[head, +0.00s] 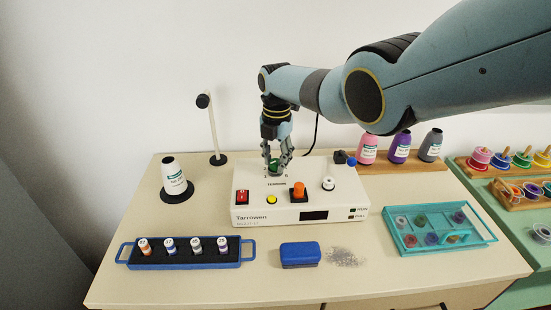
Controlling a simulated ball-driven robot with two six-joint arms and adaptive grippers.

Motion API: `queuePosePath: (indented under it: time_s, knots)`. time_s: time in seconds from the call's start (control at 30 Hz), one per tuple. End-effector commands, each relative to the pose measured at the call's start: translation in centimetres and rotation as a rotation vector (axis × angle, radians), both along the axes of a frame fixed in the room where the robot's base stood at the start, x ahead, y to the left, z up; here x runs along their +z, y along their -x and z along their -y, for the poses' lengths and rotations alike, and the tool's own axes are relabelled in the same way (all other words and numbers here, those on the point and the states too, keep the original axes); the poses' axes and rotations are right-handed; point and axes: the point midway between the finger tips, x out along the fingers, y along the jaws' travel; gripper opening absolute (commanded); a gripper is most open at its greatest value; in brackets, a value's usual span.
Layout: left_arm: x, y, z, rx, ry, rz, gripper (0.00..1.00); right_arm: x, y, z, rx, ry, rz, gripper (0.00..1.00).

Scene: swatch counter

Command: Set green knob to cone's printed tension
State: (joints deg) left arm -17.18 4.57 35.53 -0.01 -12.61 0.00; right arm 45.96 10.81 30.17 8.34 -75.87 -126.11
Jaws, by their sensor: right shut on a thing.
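The green knob (275,170) sits on the rear part of the top of the white Tarrowen box (262,218). My right gripper (275,167) points down over the knob and is shut on it, and its fingers hide much of the knob. The marks around the knob are too small to read. A white cone (172,174) with a printed label stands on a round black base at the left. The print on its label is too small to read. My left gripper is not in view.
The box also carries a red switch (242,197), a yellow button (271,199) and an orange knob (298,188). A blue tray (248,249) of small spools, a blue block (299,254) and a teal tray (399,246) lie in front. A thin post (212,130) stands behind.

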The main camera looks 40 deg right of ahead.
Motion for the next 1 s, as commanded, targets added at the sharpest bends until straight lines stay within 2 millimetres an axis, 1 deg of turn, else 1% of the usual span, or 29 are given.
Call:
queuePosePath:
  time_s: [0.03, 0.2, 0.47, 0.57, 0.67, 0.77, 1.0]
  knots:
    - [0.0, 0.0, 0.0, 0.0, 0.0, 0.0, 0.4, -0.2, 0.2, 0.0, 0.0, 0.0, -0.006, 0.33]
    - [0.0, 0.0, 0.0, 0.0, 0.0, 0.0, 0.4, -0.1, 0.1, 0.0, 0.0, 0.0, -0.003, 0.53]
    - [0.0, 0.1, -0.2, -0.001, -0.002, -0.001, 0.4, 0.0, 0.0, 0.0, -0.001, 0.0, -0.001, 0.53]
    - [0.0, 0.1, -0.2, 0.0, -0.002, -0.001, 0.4, 0.4, 0.0, 0.0, -0.001, 0.0, 0.001, 0.53]
    - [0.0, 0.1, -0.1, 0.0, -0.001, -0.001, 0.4, 1.3, -0.1, 0.1, -0.001, 0.001, 0.002, 0.53]
    - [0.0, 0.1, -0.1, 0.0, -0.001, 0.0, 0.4, 2.7, 0.0, 0.1, 0.0, 0.002, 0.003, 0.53]
    - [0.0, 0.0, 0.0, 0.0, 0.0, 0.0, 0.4, 8.2, 0.1, 0.1, -0.001, 0.001, 0.003, 0.53]
